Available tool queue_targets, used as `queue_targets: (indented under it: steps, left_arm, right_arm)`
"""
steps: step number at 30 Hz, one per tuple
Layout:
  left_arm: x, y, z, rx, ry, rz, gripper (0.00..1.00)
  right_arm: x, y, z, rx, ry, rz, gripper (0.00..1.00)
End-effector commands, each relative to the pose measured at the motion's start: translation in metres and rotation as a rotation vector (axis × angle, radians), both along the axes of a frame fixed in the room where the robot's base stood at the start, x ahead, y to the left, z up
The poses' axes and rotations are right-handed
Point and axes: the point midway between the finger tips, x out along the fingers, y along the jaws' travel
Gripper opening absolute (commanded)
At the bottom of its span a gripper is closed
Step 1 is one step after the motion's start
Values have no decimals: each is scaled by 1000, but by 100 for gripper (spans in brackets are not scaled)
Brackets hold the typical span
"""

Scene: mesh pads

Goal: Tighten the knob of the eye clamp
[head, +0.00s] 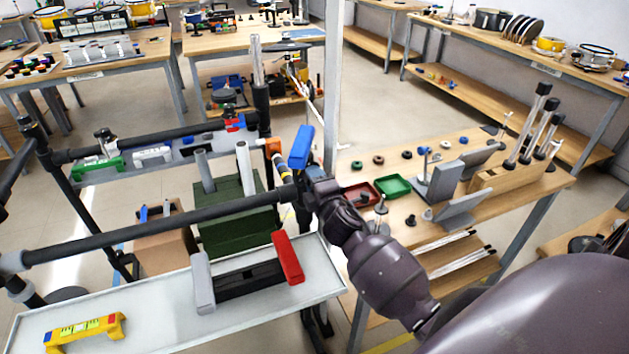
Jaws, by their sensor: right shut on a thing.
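My right gripper (312,180) reaches in from the lower right to the right end of the near black rack bar (160,229). It is shut on a small part there, which I take to be the knob of the eye clamp. The jaws and wrist hide most of the clamp and the knob, so I cannot tell how tight the knob is. A blue block (301,147) stands tilted just above the gripper. An orange part (273,147) shows to its left, by the rack's far post. My left gripper is not in view.
Below the bar, a pale tray (150,307) holds a black piece with red and grey ends (250,281) and a yellow level (84,330). A dark green box (238,217) stands behind the bar. At right, a wooden table (512,205) carries trays and stands.

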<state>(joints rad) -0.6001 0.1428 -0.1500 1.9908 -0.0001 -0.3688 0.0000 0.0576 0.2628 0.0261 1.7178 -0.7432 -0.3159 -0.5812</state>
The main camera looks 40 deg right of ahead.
Motion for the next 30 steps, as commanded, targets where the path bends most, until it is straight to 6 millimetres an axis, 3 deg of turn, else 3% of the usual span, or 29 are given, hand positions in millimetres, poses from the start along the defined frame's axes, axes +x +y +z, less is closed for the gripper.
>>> queue_targets:
  steps: [10,11,16,30]
  left_arm:
    - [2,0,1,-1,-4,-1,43]
    - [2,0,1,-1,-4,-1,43]
    - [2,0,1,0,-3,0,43]
    - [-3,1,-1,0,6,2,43]
  right_arm:
    - [0,0,0,2,0,-1,20]
    - [0,0,0,2,0,-1,45]
    - [0,0,0,2,0,-1,69]
    - [1,0,3,1,-6,1,69]
